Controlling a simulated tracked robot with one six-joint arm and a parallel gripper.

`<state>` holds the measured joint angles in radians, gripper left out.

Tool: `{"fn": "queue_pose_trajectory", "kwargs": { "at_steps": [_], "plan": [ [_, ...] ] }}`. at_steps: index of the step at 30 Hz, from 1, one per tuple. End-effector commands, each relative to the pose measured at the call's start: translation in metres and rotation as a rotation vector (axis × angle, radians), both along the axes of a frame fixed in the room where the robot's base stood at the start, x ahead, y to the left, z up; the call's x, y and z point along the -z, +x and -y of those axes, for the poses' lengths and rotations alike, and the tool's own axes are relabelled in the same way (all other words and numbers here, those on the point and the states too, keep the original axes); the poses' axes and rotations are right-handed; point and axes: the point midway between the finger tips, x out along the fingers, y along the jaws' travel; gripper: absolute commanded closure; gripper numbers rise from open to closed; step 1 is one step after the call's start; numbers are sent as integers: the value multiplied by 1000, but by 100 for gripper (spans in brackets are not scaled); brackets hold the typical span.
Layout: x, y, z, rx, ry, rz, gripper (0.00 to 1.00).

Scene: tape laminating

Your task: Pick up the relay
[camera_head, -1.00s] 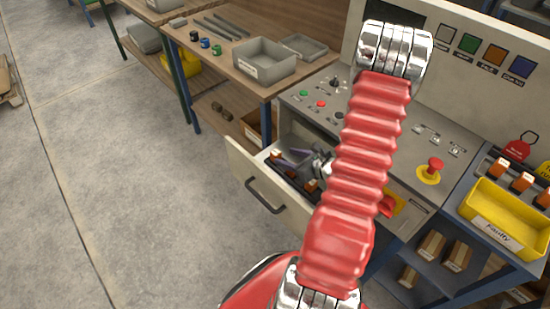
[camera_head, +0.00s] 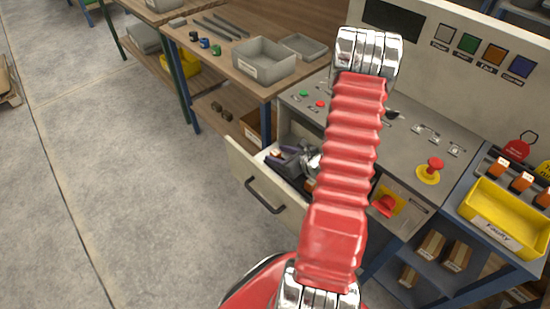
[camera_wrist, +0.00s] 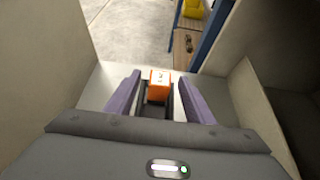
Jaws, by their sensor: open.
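An orange relay (camera_wrist: 159,85) with a pale top shows in the wrist view inside the open drawer (camera_wrist: 218,90). My gripper (camera_wrist: 159,93) is open, with one purple finger on each side of the relay. I cannot tell whether the fingers touch it. In the head view my gripper (camera_head: 283,157) is down in the pulled-out drawer (camera_head: 262,190) of the grey control cabinet. My red arm hides part of the drawer, and the gripper hides most of its contents there.
The drawer's walls stand close around my gripper. The control panel (camera_head: 440,140) with a red stop button (camera_head: 435,165) lies above. At right are a yellow "Faulty" bin (camera_head: 505,215) and several orange relays (camera_head: 521,182). A wooden bench (camera_head: 215,65) stands behind left; floor in front is clear.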

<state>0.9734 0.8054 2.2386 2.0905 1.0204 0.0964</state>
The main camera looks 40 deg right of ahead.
Motion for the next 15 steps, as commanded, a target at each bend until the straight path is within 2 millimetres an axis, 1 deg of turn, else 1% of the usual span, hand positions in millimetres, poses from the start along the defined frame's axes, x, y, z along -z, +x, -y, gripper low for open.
{"fn": "queue_pose_trajectory", "kwargs": {
  "at_steps": [4,15],
  "plan": [
    [0,0,0,0,0,0,52],
    [0,0,0,-1,0,0,78]
  ]
}}
